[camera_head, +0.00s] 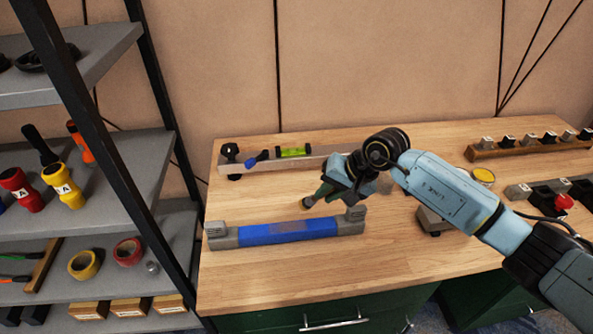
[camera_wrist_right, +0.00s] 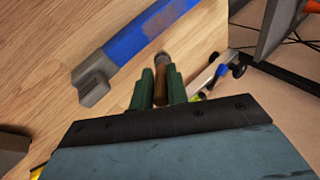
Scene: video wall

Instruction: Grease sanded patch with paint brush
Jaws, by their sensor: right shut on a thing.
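A blue bar (camera_head: 262,234) with grey end blocks lies near the front of the wooden table. A dull brownish sanded patch (camera_head: 287,227) marks its blue face; it also shows in the right wrist view (camera_wrist_right: 160,20). My right gripper (camera_head: 323,191) is just behind the bar's right half, its green fingers shut on the paint brush (camera_head: 308,202). In the right wrist view the brush's brown handle (camera_wrist_right: 160,88) sits between the fingers (camera_wrist_right: 160,84), its head pointing toward the bar. The brush appears apart from the patch. My left gripper is out of view.
A spirit level (camera_head: 293,152) on a grey rail lies behind the gripper. A grey-brown block (camera_head: 432,220) and a yellow-topped tin (camera_head: 483,175) are to the right. A shelf rack (camera_head: 90,235) with tools and tape stands left. The table front is clear.

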